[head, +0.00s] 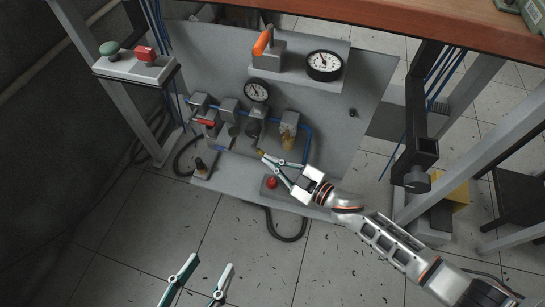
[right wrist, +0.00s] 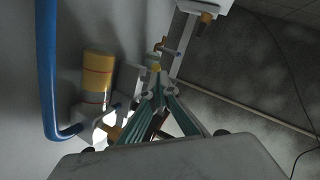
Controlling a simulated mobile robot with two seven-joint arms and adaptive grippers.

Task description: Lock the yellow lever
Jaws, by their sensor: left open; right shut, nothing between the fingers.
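A small yellow piece (head: 261,152), which looks like the yellow lever, sits low on the grey pneumatic panel, at the tips of my right gripper (head: 268,161). In the right wrist view a small yellow piece (right wrist: 156,68) shows just beyond the fingertips of my right gripper (right wrist: 158,88). The right fingers are shut with nothing between them. I cannot tell whether they touch the yellow piece, and its angle is too small to read. My left gripper (head: 210,264) is open and empty above the floor at the bottom of the head view, well away from the panel.
The grey panel (head: 358,95) carries gauges (head: 324,66), an orange-handled lever (head: 263,40), a red lever (head: 206,123) and blue hoses. A red button (head: 271,182) lies under my right fingers. A yellow-banded cylinder (right wrist: 97,75) and blue hose (right wrist: 47,70) stand left in the wrist view.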

